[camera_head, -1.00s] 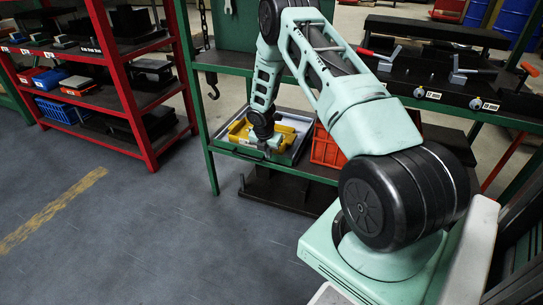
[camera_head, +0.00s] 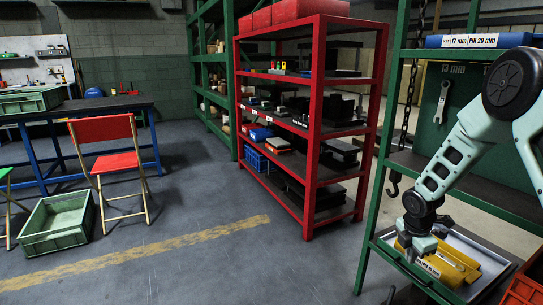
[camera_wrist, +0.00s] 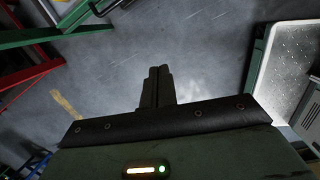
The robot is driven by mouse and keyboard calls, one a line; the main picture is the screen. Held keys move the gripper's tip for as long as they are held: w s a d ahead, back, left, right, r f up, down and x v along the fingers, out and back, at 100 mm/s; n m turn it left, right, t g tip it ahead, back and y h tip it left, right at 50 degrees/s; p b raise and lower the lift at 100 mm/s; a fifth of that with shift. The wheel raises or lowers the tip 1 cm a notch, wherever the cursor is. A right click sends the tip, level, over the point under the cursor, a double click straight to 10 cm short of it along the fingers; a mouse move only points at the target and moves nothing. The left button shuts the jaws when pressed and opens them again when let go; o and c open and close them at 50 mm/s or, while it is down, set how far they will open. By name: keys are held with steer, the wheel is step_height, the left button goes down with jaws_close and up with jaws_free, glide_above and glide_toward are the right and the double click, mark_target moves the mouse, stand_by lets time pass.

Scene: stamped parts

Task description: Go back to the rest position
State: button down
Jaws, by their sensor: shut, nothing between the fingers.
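My gripper shows in the wrist view (camera_wrist: 158,86), pointing down over bare grey floor. Its two dark fingers are together with nothing between them. In the head view my arm comes in from the right edge, and its wrist end hangs in front of the green workbench (camera_head: 395,160). The wrist end overlaps a grey tray (camera_head: 487,259) that holds yellow parts (camera_head: 452,265); I cannot tell the gap between them. The fingertips are not clear in the head view.
A red shelf (camera_head: 313,130) with dark parts stands mid-view. A red folding chair (camera_head: 105,130), a green crate (camera_head: 58,222) and a blue-legged table (camera_head: 100,104) are at left. An orange crate (camera_head: 525,288) is at lower right. The floor between is clear.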

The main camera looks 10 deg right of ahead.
steer(key=s+a+r+m+y, duration=0.1)
steer(key=s+a+r+m, duration=0.1)
steer(key=s+a+r, duration=0.45)
steer(key=s+a+r+m, duration=0.2)
steer(key=a+r, duration=0.1)
steer(key=a, duration=0.7)
steer(key=s+a+r+m+y, duration=0.1)
steer(key=s+a+r+m, duration=0.1)
steer(key=s+a+r, duration=0.45)
steer(key=s+a+r+m+g, duration=0.1)
steer(key=s+a+r+m, duration=0.15)
steer(key=s+a, duration=0.45)
steer(key=s+a+r+m, duration=0.1)
steer(key=s+a+m, duration=0.15)
steer(key=s, duration=0.85)
step_height(320, 180, up, 22)
steer(key=p, duration=2.3)
steer(key=shift+w+r, duration=0.2)
steer(key=shift+w, duration=0.05)
steer(key=shift+d, duration=0.1)
